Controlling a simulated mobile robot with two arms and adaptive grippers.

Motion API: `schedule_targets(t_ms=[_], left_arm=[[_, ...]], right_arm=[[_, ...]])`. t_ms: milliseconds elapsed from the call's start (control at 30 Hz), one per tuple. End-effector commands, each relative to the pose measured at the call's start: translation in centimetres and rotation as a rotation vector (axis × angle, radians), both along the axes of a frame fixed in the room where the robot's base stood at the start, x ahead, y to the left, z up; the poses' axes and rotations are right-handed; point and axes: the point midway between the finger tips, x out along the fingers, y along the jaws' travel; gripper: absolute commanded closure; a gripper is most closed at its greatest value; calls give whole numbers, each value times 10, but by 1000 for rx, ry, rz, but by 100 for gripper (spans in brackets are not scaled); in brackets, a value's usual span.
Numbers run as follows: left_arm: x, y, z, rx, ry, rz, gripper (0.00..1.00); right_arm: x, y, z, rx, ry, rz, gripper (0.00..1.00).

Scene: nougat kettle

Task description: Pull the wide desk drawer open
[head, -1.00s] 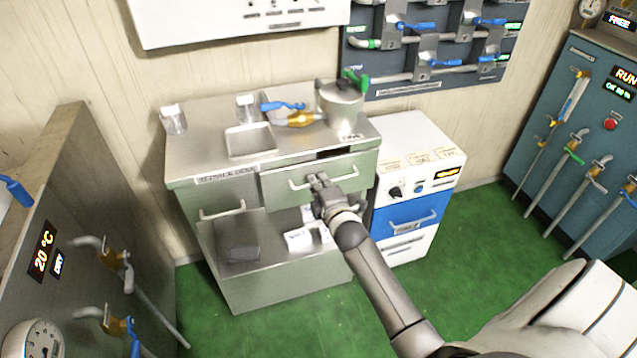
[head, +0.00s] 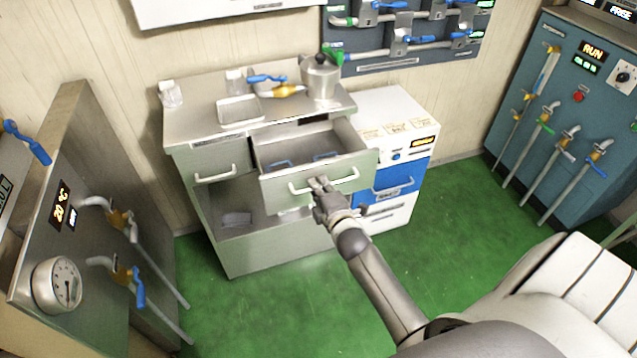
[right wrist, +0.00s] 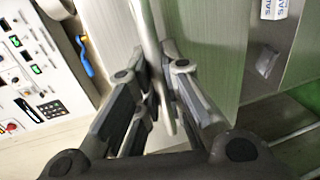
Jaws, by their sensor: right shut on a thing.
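The wide desk drawer (head: 279,195) is pulled well out of the steel desk (head: 185,124) in the head view. Its inside shows, with blue-handled items (head: 281,163) lying in it. My right gripper (head: 320,185) is shut on the drawer's bar handle (head: 343,180), near the middle of its front. In the right wrist view the handle (right wrist: 150,40) runs between the fingers of my right gripper (right wrist: 160,75). My left gripper is not in view.
A metal pot (head: 320,78), a tray (head: 240,110) and small jars stand on the desktop. A white and blue cabinet (head: 402,178) stands close on the right. Green floor (head: 270,310) in front is clear. A panel with valves and a gauge (head: 57,284) is at the left.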

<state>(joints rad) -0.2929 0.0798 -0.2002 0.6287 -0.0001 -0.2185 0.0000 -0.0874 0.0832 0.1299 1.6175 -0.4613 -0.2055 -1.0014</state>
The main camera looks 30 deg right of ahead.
Motion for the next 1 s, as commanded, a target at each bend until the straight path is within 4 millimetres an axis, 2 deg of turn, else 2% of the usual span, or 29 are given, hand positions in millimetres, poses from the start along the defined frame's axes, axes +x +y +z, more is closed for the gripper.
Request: schedule_targets(t_ms=[300,333,400,767,867,1000], left_arm=[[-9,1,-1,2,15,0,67],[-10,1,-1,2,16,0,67],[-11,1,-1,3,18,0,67],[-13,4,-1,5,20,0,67],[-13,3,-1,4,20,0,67],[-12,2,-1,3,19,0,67]], right_arm=[[0,0,0,1,1,-1,100],[0,0,0,1,1,-1,87],[0,0,0,1,1,0,81],[-3,1,0,0,0,0,81],[-11,3,1,-1,1,0,81],[-32,7,5,0,3,0,81]])
